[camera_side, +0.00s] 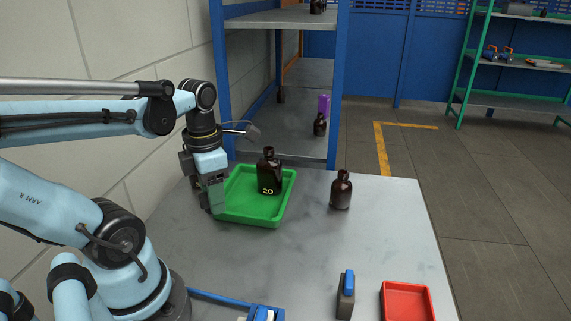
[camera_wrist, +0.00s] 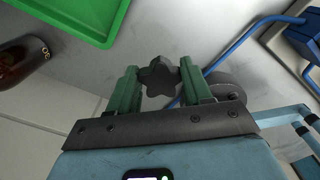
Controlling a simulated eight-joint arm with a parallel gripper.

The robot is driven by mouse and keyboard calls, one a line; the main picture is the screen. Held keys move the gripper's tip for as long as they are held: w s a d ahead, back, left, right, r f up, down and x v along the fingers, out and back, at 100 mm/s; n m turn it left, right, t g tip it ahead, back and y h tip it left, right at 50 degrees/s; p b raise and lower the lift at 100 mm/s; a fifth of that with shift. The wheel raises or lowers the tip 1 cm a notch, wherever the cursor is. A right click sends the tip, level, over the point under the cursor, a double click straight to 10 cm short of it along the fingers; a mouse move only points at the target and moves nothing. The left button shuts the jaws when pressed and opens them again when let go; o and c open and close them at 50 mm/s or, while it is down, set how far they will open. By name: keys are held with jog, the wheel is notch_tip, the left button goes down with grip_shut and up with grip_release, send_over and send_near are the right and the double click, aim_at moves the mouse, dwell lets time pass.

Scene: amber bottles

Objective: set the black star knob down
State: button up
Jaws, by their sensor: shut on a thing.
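The black star knob (camera_wrist: 159,76) shows in the wrist view between the two green fingers of my gripper (camera_wrist: 160,84). The fingers are shut on it from both sides. In the side view my gripper (camera_side: 214,202) points down beside the left edge of the green tray (camera_side: 262,222), over the grey table. The knob cannot be made out in the side view. Whether it touches the table cannot be told.
A brown bottle marked 20 (camera_side: 269,172) stands in the green tray. Another brown bottle (camera_side: 341,190) stands right of it. A dark block with a blue top (camera_side: 346,294) and a red tray (camera_side: 407,302) are at the front. The middle of the table (camera_side: 290,250) is clear.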

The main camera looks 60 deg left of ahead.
jog(key=w+d+r+m, duration=0.3)
jog(key=w+d+m, duration=0.9)
jog(key=w+d, duration=0.6)
jog(key=w+d+f+m, duration=0.1)
jog(key=d+m, duration=0.2)
jog(key=d, duration=0.3)
jog(key=w+d+f+m, duration=0.2)
jog(key=d, duration=0.3)
jog(key=w+a+f, duration=0.4)
jog(key=w+a, duration=0.1)
jog(key=w+a+f, duration=0.2)
jog(key=w, duration=0.1)
jog(key=shift+a+f, duration=0.25)
jog(key=shift+a, duration=0.1)
jog(key=shift+f, duration=2)
jog(key=shift+f, duration=0.1)
jog(key=o, duration=1)
